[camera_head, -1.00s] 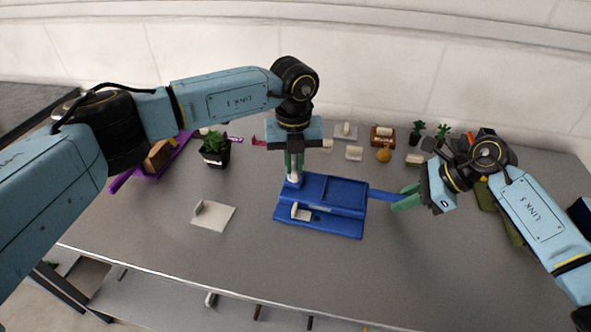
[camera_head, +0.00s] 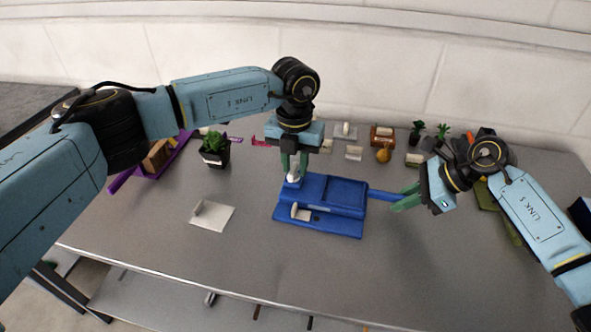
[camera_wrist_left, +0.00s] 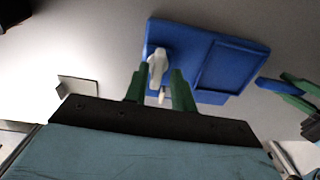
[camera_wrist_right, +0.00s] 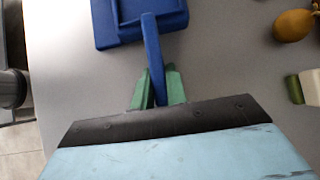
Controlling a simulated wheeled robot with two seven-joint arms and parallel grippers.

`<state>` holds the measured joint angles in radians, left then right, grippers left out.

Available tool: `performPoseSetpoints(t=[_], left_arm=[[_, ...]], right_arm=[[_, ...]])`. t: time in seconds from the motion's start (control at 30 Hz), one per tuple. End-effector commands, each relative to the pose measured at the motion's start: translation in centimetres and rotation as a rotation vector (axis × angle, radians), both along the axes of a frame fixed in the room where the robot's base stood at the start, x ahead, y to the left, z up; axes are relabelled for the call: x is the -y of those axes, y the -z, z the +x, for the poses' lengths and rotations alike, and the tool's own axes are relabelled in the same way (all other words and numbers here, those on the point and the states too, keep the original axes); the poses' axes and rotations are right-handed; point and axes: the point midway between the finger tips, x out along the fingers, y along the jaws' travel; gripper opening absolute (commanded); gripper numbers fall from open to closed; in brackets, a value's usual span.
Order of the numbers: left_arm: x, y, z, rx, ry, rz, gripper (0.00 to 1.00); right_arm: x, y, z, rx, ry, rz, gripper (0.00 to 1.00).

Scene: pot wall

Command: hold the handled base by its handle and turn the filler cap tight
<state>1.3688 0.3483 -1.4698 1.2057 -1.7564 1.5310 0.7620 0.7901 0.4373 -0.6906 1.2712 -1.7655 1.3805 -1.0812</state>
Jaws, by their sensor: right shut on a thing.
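The handled base (camera_head: 335,190) is a blue tray-like body on the grey table, with a straight blue handle (camera_head: 382,195) on its right. My right gripper (camera_head: 404,200) is shut on the handle; the right wrist view shows the handle (camera_wrist_right: 153,50) between its green fingers (camera_wrist_right: 158,88). The white filler cap (camera_head: 293,178) sits at the base's back left corner. My left gripper (camera_head: 294,165) points down over it, fingers parted. In the left wrist view the winged cap (camera_wrist_left: 157,63) shows beyond and between the open fingers (camera_wrist_left: 157,85); contact cannot be told.
A white plate with an upright tab (camera_head: 212,215) lies left of the base. A potted plant (camera_head: 214,150) and a purple tray (camera_head: 130,172) stand at the back left. Several small items, including a yellow pear-like thing (camera_head: 383,155), line the back. The table front is clear.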

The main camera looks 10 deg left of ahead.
Motion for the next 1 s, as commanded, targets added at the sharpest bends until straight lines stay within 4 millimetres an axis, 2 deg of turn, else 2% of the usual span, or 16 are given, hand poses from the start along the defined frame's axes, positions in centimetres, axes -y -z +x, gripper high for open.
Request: performPoseSetpoints(t=[0.43, 0.83, 1.0], left_arm=[[-0.2, -0.4, 0.1, 0.002, -0.004, 0.002, 0.25], [-0.2, -4.2, 0.1, 0.004, -0.004, 0.002, 0.25], [-0.2, -5.1, 0.1, 0.001, -0.004, 0.003, 0.25]], right_arm=[[0.1, 0.4, -0.2, -0.006, -0.001, -0.007, 0.0], [0.1, 0.4, -0.1, -0.005, 0.0, -0.007, 0.0], [0.1, 0.4, -0.1, -0.005, 0.0, -0.007, 0.0]])
